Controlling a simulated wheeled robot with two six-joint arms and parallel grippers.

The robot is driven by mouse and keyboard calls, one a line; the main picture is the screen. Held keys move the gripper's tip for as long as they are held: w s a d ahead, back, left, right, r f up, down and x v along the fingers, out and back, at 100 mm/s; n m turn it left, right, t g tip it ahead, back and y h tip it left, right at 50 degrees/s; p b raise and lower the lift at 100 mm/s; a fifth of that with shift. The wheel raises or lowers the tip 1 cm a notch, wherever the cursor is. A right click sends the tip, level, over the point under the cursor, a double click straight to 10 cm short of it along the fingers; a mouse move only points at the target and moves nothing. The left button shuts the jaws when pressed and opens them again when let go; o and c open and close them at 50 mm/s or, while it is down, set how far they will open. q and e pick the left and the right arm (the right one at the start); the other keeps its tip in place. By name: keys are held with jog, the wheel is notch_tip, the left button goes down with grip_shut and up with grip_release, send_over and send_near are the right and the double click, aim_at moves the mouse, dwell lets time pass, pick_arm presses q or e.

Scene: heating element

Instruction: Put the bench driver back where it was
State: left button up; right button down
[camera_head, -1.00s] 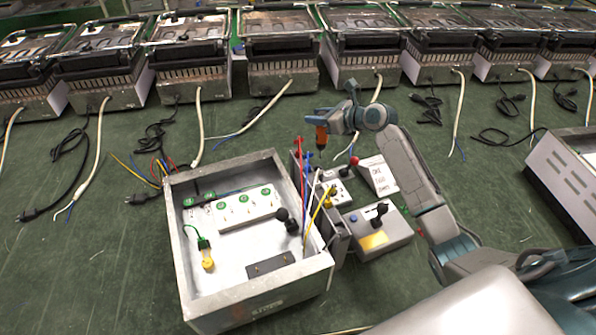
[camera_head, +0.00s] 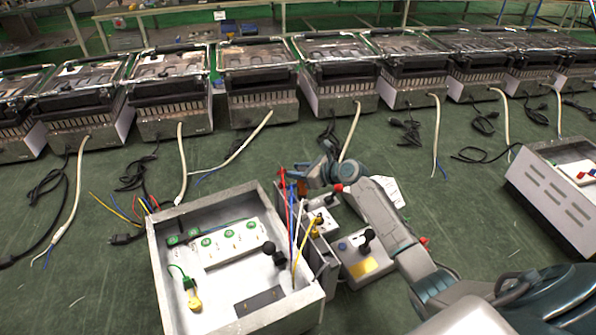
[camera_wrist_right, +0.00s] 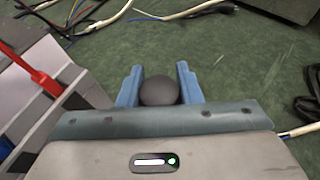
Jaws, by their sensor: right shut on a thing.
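My right gripper (camera_head: 306,177) reaches in from the right to behind the right side of the open metal box (camera_head: 165,262). It is shut on the bench driver, whose orange-brown body (camera_head: 302,187) shows only in part below the fingers, behind the upright red, white and blue leads. In the right wrist view its dark round end (camera_wrist_right: 159,91) sits between the two blue fingers. The driver's lower tip is hidden, so I cannot tell whether it touches anything. My left gripper is not in view.
Beside the box stand a socket unit (camera_head: 323,222) and a grey control box with a black knob and yellow label (camera_head: 362,266). A white sign (camera_head: 388,192) is partly behind my arm. Several grills (camera_head: 262,85) with trailing cords line the back. Green floor lies between.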

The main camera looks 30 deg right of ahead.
jog(key=shift+f, duration=0.3)
jog(key=c, duration=1)
grip_release()
jog(key=shift+r, duration=0.1)
